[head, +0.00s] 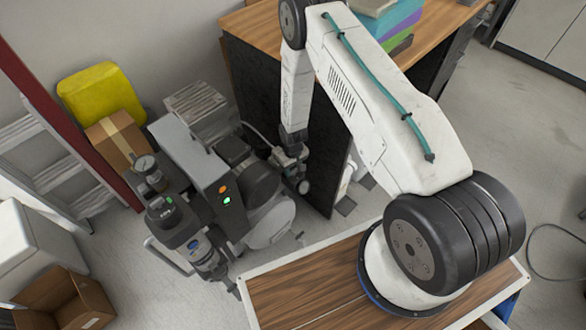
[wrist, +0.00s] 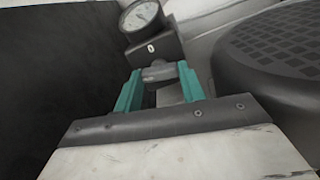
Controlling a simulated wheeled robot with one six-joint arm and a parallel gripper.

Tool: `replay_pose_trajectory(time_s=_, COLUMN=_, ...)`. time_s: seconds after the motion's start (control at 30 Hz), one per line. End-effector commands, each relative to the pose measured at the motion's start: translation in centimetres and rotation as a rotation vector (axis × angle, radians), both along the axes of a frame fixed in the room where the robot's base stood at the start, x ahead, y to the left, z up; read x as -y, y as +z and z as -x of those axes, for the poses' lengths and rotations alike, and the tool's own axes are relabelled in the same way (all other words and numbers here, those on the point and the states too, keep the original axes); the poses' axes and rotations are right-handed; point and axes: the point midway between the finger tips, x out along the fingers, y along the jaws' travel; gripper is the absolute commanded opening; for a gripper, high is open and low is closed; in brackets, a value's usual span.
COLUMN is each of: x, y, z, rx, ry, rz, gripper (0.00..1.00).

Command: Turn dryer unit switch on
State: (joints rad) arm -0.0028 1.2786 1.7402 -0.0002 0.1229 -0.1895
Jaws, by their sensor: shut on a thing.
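My gripper (wrist: 158,78) has its two teal fingers on either side of a small grey knob (wrist: 158,72) and is shut on it. The knob is on the front of a dark box (wrist: 156,50) marked "0", below a round white-faced gauge (wrist: 142,15). I take this knob to be the dryer unit switch. In the head view, my gripper is down at the right side of the compressor unit (head: 205,165), by its small fittings (head: 290,160). The knob cannot be made out there.
The compressor's grey panel shows an orange light (head: 222,189) and a green light (head: 227,200). A dark cabinet side (head: 325,165) stands close on the right. Boxes (head: 120,140) stand left.

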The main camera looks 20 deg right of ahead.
Motion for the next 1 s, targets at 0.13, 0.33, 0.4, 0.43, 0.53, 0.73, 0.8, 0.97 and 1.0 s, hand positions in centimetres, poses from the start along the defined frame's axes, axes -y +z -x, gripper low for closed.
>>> replay_pose_trajectory(time_s=0.13, x=0.00, y=0.05, z=-0.05, rx=0.001, ry=0.089, rz=0.000, gripper=0.17)
replay_pose_trajectory(time_s=0.33, x=0.00, y=0.05, z=-0.06, rx=0.001, ry=0.172, rz=0.000, gripper=0.17)
replay_pose_trajectory(time_s=0.4, x=0.00, y=0.05, z=-0.06, rx=0.001, ry=0.189, rz=0.000, gripper=0.17)
replay_pose_trajectory(time_s=0.43, x=0.00, y=0.05, z=-0.06, rx=0.001, ry=0.195, rz=0.000, gripper=0.17)
replay_pose_trajectory(time_s=0.53, x=0.00, y=0.05, z=-0.06, rx=0.001, ry=0.209, rz=0.000, gripper=0.17)
replay_pose_trajectory(time_s=0.73, x=0.00, y=0.05, z=-0.06, rx=0.001, ry=0.217, rz=0.000, gripper=0.17)
replay_pose_trajectory(time_s=0.8, x=0.00, y=0.05, z=-0.06, rx=0.001, ry=0.217, rz=0.000, gripper=0.17)
replay_pose_trajectory(time_s=0.97, x=0.00, y=0.05, z=-0.07, rx=0.001, ry=0.217, rz=0.000, gripper=0.17)
replay_pose_trajectory(time_s=1.0, x=0.00, y=0.05, z=-0.07, rx=0.001, ry=0.217, rz=0.000, gripper=0.48)
